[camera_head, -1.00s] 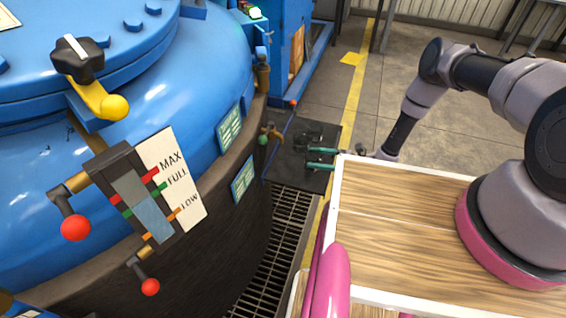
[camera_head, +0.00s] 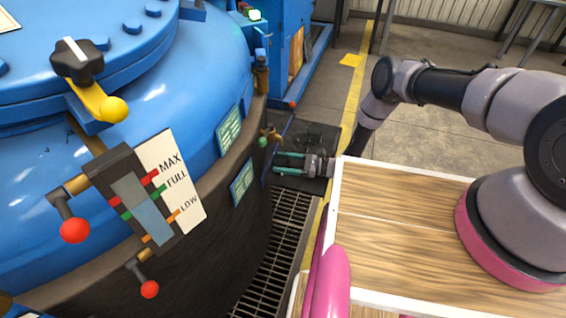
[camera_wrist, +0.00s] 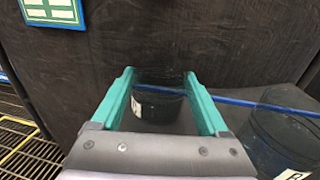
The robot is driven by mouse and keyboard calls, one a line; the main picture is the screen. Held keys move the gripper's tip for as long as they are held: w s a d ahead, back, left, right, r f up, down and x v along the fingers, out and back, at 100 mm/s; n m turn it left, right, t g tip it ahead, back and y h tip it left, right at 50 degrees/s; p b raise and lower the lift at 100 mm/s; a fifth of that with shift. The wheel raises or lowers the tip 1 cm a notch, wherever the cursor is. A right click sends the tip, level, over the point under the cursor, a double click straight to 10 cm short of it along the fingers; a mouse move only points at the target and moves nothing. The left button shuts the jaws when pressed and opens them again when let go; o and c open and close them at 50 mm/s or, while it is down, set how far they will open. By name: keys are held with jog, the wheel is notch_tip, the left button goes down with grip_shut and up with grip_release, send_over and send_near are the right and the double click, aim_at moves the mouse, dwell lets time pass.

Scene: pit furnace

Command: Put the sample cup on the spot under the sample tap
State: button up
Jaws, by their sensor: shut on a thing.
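In the wrist view the gripper (camera_wrist: 159,75) is shut on a dark, see-through cup (camera_wrist: 158,103), which I take to be the sample cup. The cup looks upright between the fingers. It is too small and dark to make out in the head view. The spot under the tap cannot be made out, and the tap's outlet is not in the wrist view.
Another see-through container (camera_wrist: 280,130) with a white label stands right of my gripper. A thin blue rod (camera_wrist: 235,101) runs close by. The dark curved furnace wall (camera_wrist: 190,35) is straight ahead. A dark stand (camera_head: 318,140) and floor grating (camera_head: 275,235) lie around my gripper.

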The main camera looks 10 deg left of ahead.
jog(key=shift+f, duration=0.1)
jog(key=o, duration=1.2)
jog(key=shift+o, duration=0.2)
jog(key=d, duration=0.8)
jog(key=w+d, duration=0.1)
jog(key=d, duration=0.3)
